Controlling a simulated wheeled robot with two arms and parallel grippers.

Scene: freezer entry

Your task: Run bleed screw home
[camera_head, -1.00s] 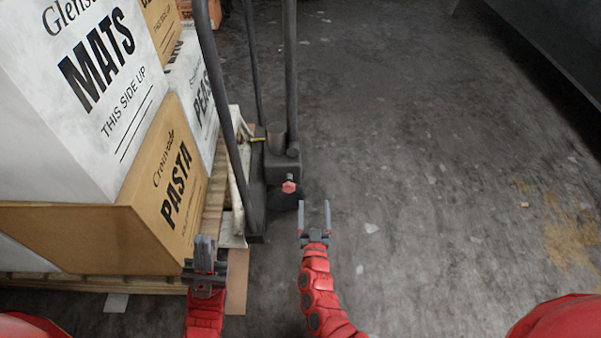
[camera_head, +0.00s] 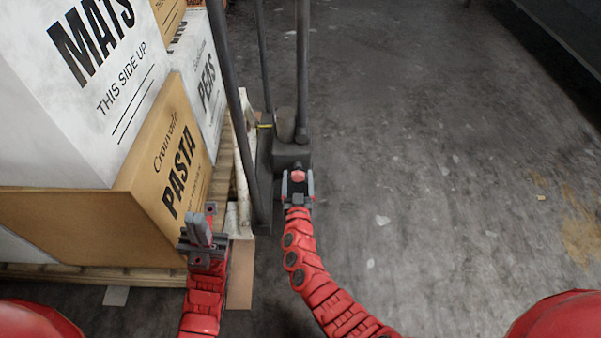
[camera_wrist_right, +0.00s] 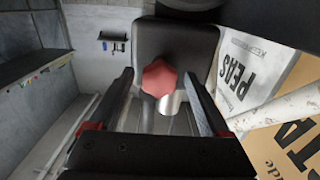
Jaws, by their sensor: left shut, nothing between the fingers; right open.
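The bleed screw has a red lobed knob (camera_head: 298,176) on the front of the pallet jack's dark pump block (camera_head: 291,154). In the right wrist view the red knob (camera_wrist_right: 159,78) sits between and just beyond my right gripper's open fingers, with a pale metal shank below it. My right gripper (camera_head: 298,183) is open around the knob's sides in the head view; I cannot tell whether either finger touches it. My left gripper (camera_head: 203,228) is shut and empty, in front of the pasta carton.
The pallet jack's dark handle bars (camera_head: 302,70) rise behind the pump block. To the left, a pasta carton (camera_head: 170,170), a white mats carton (camera_head: 85,90) and a peas carton (camera_head: 203,85) are stacked on a wooden pallet (camera_head: 110,277).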

